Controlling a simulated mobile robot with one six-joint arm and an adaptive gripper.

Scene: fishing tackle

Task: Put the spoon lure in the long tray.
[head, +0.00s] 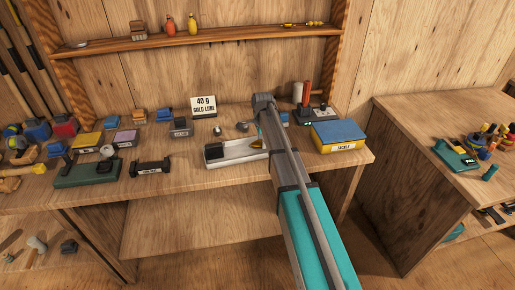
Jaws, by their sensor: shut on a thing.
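The spoon lure (257,144) is a small gold piece just left of my arm, over the right end of a long pale tray (236,158). The tray lies near the front of the bench, with a dark block at its left end. My gripper (260,136) points down at the lure and is mostly hidden behind my arm. It is shut on the lure. I cannot tell whether the lure touches the tray.
A sign reading "40 g gold lure" (203,106) stands behind the tray. A blue-and-yellow tackle box (338,136) is to the right. A dark labelled holder (150,167) and several small boxes are to the left. A shelf (200,38) runs above.

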